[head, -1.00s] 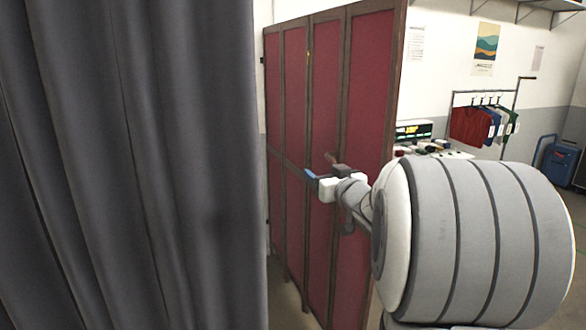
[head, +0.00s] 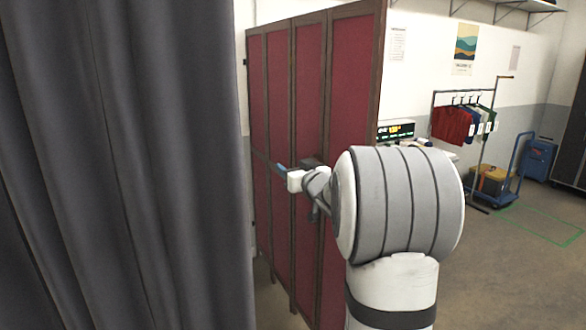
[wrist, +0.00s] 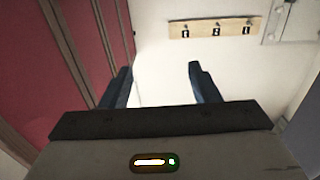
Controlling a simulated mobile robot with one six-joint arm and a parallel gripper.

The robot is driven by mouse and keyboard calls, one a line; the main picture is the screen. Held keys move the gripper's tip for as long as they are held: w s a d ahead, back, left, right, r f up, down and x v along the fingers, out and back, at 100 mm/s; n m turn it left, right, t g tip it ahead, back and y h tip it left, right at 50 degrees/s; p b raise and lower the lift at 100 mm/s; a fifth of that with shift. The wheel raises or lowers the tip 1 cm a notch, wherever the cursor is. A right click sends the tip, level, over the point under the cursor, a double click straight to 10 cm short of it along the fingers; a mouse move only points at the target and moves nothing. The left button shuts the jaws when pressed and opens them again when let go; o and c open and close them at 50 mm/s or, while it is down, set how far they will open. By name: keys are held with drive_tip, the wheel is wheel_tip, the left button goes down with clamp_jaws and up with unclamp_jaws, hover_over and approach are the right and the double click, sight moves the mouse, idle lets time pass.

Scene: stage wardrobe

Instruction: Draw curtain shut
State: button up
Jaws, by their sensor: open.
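The grey curtain (head: 120,170) hangs in folds over the left part of the head view, close to the camera. Its right edge hangs near the red folding screen, and its top and bottom are out of frame. My gripper (head: 280,169) shows small in the head view, to the right of the curtain's edge and in front of the red panels. In the wrist view my gripper (wrist: 158,84) has its two dark blue fingers apart, with nothing between them.
A red folding screen (head: 308,100) with dark frames stands behind my arm. Farther right are a rack of shirts (head: 455,124), a blue trolley (head: 512,180) and open floor with a green outline. In the wrist view a hook board (wrist: 213,28) is on the wall.

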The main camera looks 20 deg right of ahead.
clamp_jaws()
idle(0.4)
idle(0.7)
drive_tip(key=c, duration=1.1)
unclamp_jaws()
drive_tip(key=o, duration=1.3)
drive_tip(key=shift+s+d+b, duration=0.15)
drive_tip(key=shift+s+b, duration=0.6)
drive_tip(key=shift+s, duration=3.15)
